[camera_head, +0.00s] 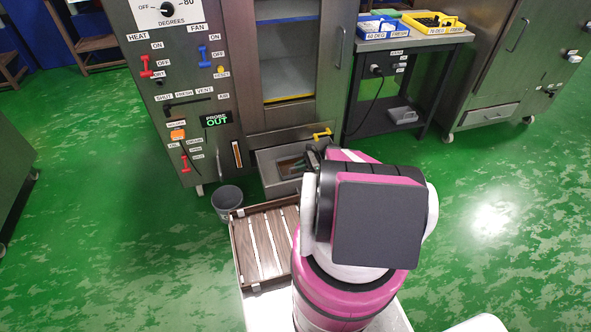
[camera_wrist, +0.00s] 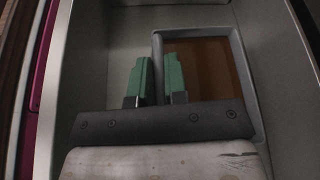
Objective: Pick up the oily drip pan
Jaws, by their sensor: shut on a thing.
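The oily drip pan (camera_wrist: 212,72) is a shallow grey-rimmed tray with brown oil across its floor. It sits inside the open grey drawer (camera_head: 265,172) at the foot of the oven cabinet. My gripper (camera_wrist: 157,70) has its green fingers on either side of the pan's left wall in the wrist view and is shut on it. The near part of the pan is hidden by the gripper body. In the head view only a little of the pan (camera_head: 287,166) shows, and my arm covers the drawer's right side.
A dark bucket (camera_head: 227,200) stands on the floor left of the drawer. A brown slatted tray (camera_head: 262,250) lies in front of it. A side table (camera_head: 405,42) with blue and yellow bins stands at the right. Green floor is clear at the right.

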